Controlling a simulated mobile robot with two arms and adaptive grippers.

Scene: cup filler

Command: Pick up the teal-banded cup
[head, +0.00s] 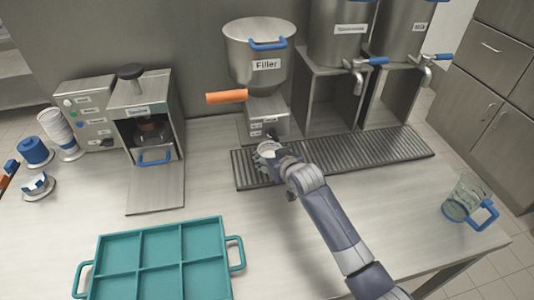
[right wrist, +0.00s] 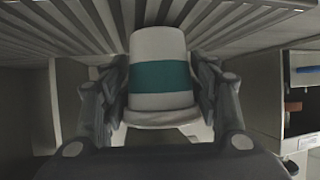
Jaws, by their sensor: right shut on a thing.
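The teal-banded cup (right wrist: 160,75) is white with a wide teal band and sits between the two fingers of my right gripper (right wrist: 160,92) in the right wrist view. The fingers are shut on its sides. In the head view the cup (head: 267,149) shows its open rim at the slatted drip tray, just below the Filler's base. My right gripper (head: 280,165) is beside it there, and hides part of it. I cannot tell whether the cup touches the tray. My left gripper is not in view.
The Filler (head: 258,70) with its orange handle (head: 227,96) stands close behind the cup. The slatted drip tray (head: 340,158) runs right under two dispensers. A teal divided tray (head: 165,228) is front left, a glass jug (head: 466,200) right. Cup stacks (head: 58,128) stand far left.

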